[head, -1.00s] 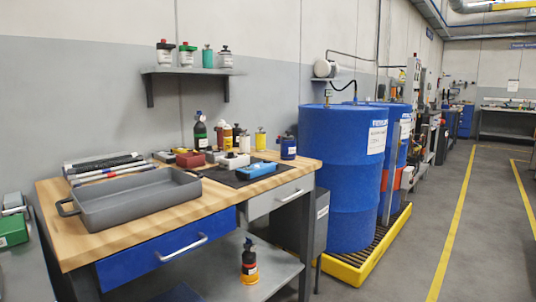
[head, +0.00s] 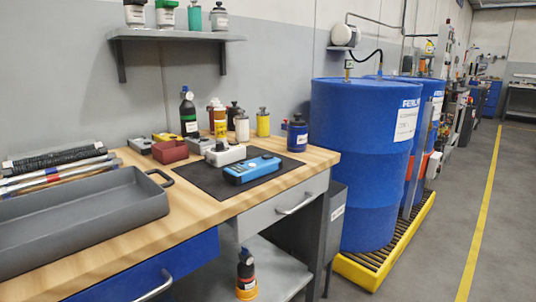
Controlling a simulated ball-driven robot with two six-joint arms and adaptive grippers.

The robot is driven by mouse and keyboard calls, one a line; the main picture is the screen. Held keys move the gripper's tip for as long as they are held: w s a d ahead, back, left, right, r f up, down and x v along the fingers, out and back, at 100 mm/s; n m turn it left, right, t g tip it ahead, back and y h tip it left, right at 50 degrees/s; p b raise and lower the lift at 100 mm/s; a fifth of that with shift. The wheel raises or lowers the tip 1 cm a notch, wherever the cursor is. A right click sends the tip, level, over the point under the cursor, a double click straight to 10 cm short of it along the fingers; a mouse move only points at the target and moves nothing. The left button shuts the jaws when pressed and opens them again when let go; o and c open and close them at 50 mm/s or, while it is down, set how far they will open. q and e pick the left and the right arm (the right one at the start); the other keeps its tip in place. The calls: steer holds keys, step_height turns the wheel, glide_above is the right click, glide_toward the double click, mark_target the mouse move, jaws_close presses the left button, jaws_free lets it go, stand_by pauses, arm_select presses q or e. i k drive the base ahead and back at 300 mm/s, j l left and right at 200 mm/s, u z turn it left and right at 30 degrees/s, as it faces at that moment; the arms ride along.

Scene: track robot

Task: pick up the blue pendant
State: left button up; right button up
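The blue pendant (head: 252,169) is a light blue handheld box with a small dark display. It lies flat on a black mat (head: 215,187) near the right end of the wooden workbench (head: 150,240), in the head view. A white pendant-like box (head: 224,154) lies just behind it to the left. Neither of my grippers shows in this view.
A grey tray (head: 83,220) covers the bench's left part. Several bottles and a dark blue container (head: 297,135) stand behind the mat. A large blue drum (head: 360,165) on a yellow spill pallet (head: 357,275) stands right of the bench. Floor at right is clear.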

mark_target(240, 173)
steer(key=i+l+u, duration=0.1)
steer(key=u, duration=0.6)
steer(key=i+l+u, duration=0.25)
steer(key=l, duration=0.15)
steer(key=l+u, duration=0.5)
steer(key=l, duration=0.75)
steer(key=i+l, duration=0.1)
steer(key=l, duration=0.35)
